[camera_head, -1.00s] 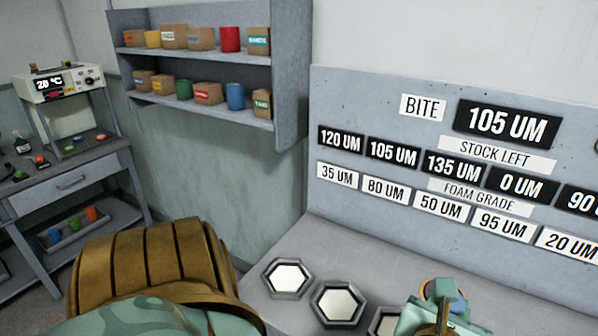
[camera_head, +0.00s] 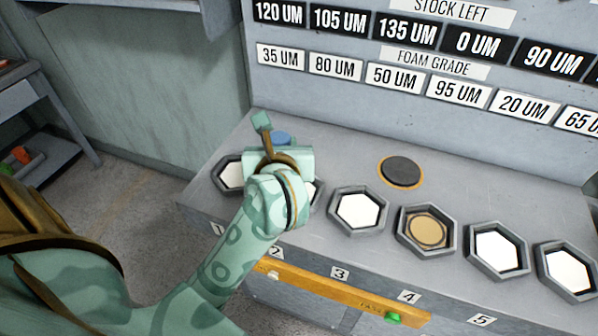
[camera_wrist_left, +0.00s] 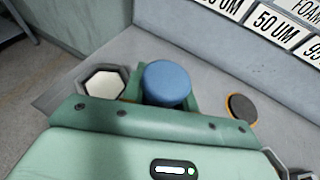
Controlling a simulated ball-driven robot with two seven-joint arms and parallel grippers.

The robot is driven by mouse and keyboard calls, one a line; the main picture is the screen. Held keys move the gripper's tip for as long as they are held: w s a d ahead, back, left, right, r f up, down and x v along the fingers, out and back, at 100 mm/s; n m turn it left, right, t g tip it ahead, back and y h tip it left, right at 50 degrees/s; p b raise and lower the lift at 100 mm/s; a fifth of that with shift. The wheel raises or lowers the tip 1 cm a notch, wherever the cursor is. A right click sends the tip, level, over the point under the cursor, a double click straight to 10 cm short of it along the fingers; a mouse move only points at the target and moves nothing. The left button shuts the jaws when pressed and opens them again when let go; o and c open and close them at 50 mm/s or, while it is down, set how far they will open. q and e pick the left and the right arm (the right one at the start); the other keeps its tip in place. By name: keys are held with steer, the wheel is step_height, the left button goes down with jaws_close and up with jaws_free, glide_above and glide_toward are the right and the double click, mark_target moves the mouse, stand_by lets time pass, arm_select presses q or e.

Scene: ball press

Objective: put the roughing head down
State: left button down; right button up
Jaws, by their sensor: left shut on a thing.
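The roughing head (camera_wrist_left: 167,82) shows as a blue round top between the green jaws of my left gripper in the left wrist view. In the head view only a bit of its blue top (camera_head: 282,137) shows behind my left gripper (camera_head: 272,143). The gripper is shut on it, at the back of the bench's left part, by the second hexagonal tray. The head's underside is hidden, so I cannot tell if it touches the bench. A dark disc with an orange rim (camera_head: 401,172) lies on the bench to the right, apart from the gripper. My right gripper is not in view.
Several hexagonal trays line the bench; the fourth (camera_head: 427,231) holds a tan disc, others look white inside. An upright panel (camera_head: 350,110) with number plates stands behind. A yellow bar (camera_head: 330,290) runs along the bench front. Bare bench lies around the dark disc.

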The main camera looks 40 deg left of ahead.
arm_select(q)
steer(key=w+f+b, duration=0.1)
steer(key=f, duration=0.1)
steer(key=w+f+b, duration=0.1)
steer(key=w+f, duration=0.1)
steer(key=f, duration=0.1)
steer(key=w+f+b, duration=0.2)
steer(key=f, duration=0.1)
steer(key=shift+a+f, duration=0.15)
steer(key=shift+f, duration=0.1)
steer(key=shift+r, duration=0.1)
steer(key=c, duration=1.1)
jaws_free()
steer(key=shift+f, duration=0.2)
steer(key=shift+r, duration=0.1)
